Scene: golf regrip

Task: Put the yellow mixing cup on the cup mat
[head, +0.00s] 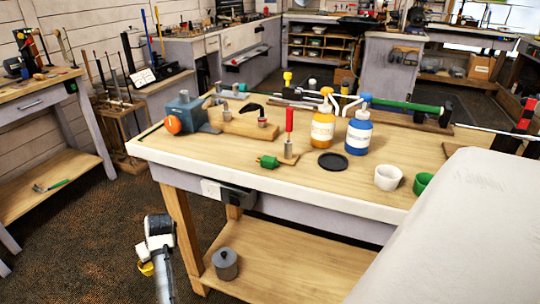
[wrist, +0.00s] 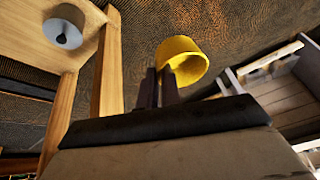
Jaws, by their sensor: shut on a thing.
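The yellow mixing cup (head: 146,268) is low in front of the workbench, to the left of its front leg, in the head view. My gripper (head: 152,256) is shut on it. In the wrist view the cup (wrist: 185,62) is at the ends of the two dark fingers (wrist: 162,86), gripped at its side near the rim. The cup is off the floor and its inside looks empty where it shows. The cup mat, which I take to be the black round disc (head: 333,162), lies bare on the bench top near the front edge, well above and right of my gripper.
On the workbench (head: 235,165), an orange bottle (head: 322,132) and a blue bottle (head: 359,135) stand behind the disc. A white cup (head: 388,178) and green cup (head: 422,184) are to its right, a red-handled tool (head: 289,125) to its left. A grey pot (head: 225,265) sits on the lower shelf.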

